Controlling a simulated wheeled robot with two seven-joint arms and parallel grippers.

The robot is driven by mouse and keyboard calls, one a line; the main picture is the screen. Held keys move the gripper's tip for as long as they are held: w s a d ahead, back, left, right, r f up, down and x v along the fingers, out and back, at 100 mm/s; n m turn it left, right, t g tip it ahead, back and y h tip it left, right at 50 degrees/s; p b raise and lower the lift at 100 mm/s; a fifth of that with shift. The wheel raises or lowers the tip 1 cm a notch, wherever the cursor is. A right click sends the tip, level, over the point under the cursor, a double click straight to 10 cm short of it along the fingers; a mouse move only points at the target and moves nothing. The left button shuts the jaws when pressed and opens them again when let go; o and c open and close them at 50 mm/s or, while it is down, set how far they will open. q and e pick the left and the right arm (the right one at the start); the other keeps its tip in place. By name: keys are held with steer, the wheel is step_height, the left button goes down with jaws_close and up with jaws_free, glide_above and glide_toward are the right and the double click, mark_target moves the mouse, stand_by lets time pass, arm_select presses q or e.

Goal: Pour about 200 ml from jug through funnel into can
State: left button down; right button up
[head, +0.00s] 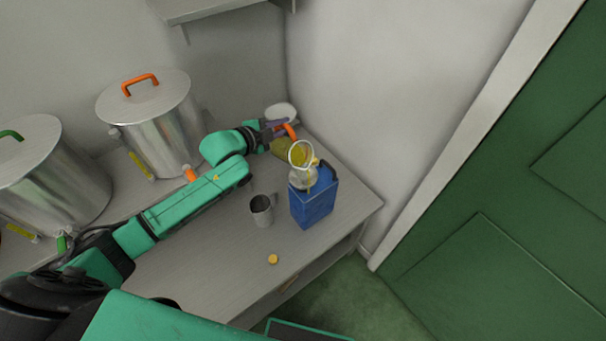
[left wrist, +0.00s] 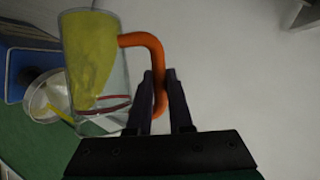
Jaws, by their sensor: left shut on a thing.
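My left gripper (head: 280,131) is shut on the orange handle of the clear jug (head: 301,153). The jug is tilted above the funnel and holds yellow oil, which also shows in the left wrist view (left wrist: 90,50). A red line rings the jug there. The pale, see-through funnel (head: 303,180) sits on top of the blue can (head: 313,207), near the table's right end. A yellow streak shows at the funnel, seemingly oil running from the jug. The funnel also shows in the left wrist view (left wrist: 40,97). The oil level inside the can is hidden. My right gripper is not in view.
A grey metal mug (head: 262,212) stands left of the can, and a small yellow cap (head: 273,259) lies near the table's front edge. Two steel tanks (head: 160,125) stand at the left. A white round thing (head: 281,113) is behind my gripper. The wall is close behind.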

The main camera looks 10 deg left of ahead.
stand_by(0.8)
arm_select(q)
steer(key=shift+w+a+r+p, duration=0.15)
steer(key=shift+r+p, duration=0.2)
steer(key=shift+p, duration=0.05)
steer(key=shift+w+a+r+p, duration=0.1)
steer(key=shift+a+r+p, duration=0.05)
steer(key=shift+r+p, duration=0.2)
steer(key=shift+w+a+f+n+g+h+b, duration=0.35)
steer(key=shift+f+n+g+b, duration=0.2)
steer(key=shift+n, duration=0.25)
steer(key=shift+f, duration=0.3)
steer(key=shift+a, duration=0.1)
steer(key=w+a+f+n+g+h+b, duration=0.3)
steer(key=f+b, duration=0.7)
steer(key=b, duration=1.3)
steer(key=w+a+n+h, duration=0.1)
steer(key=a+n, duration=0.1)
steer(key=n, duration=0.1)
steer(key=shift+w, duration=0.15)
